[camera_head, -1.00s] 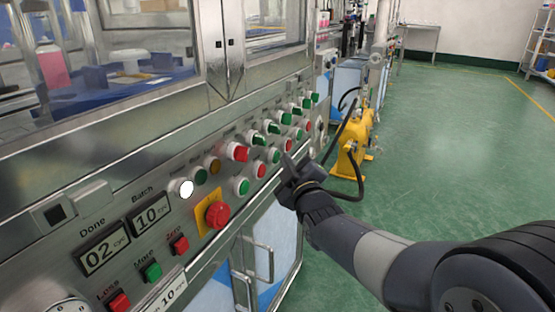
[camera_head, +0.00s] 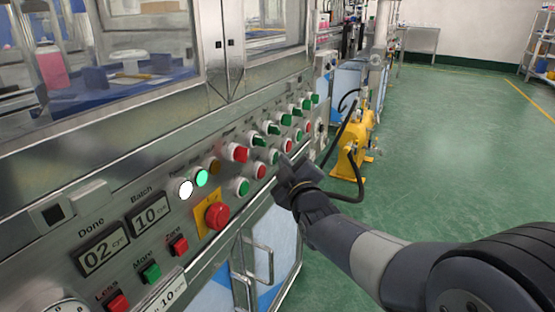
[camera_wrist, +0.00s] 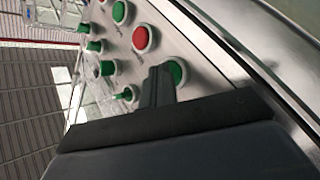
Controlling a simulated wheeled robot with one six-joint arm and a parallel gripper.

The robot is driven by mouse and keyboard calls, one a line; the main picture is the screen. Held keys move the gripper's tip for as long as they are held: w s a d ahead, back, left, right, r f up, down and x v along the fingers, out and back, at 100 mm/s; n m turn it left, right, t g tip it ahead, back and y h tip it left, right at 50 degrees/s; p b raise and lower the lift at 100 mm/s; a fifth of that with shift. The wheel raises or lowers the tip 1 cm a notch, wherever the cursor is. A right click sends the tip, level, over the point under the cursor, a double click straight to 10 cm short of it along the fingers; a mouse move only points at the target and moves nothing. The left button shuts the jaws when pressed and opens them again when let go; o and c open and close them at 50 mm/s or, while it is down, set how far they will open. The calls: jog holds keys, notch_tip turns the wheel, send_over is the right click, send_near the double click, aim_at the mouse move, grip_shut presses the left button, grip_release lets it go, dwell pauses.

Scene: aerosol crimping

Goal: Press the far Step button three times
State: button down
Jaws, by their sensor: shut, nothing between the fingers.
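A slanted steel control panel (camera_head: 160,215) carries rows of green and red buttons and knobs; their labels are too small to read, so I cannot tell which is Step. My gripper (camera_head: 284,161) is shut and empty, its tip at the far part of the lower button row. In the wrist view my gripper's fingers (camera_wrist: 160,74) overlap the edge of a green button (camera_wrist: 177,71); whether they touch or press it I cannot tell. A red button (camera_wrist: 141,38) lies just beyond them. A green lamp (camera_head: 201,177) is lit beside a lit white lamp (camera_head: 186,189).
A red emergency knob on a yellow plate (camera_head: 217,215) sticks out nearer on the panel. The displays read 02 (camera_head: 102,250) and 10 (camera_head: 150,216). A yellow machine with black hoses (camera_head: 350,160) stands beyond my arm. Green floor at right is open.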

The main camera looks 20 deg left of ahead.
jog(key=shift+d, duration=0.15)
jog(key=shift+s+d+b, duration=0.1)
jog(key=shift+d+b, duration=0.25)
jog(key=shift+d, duration=0.3)
jog(key=d, duration=0.5)
jog(key=shift+s, duration=0.2)
dwell(0.8)
jog(key=shift+s+d+p, duration=0.15)
jog(key=shift+d+p, duration=1.15)
jog(key=shift+d, duration=0.6)
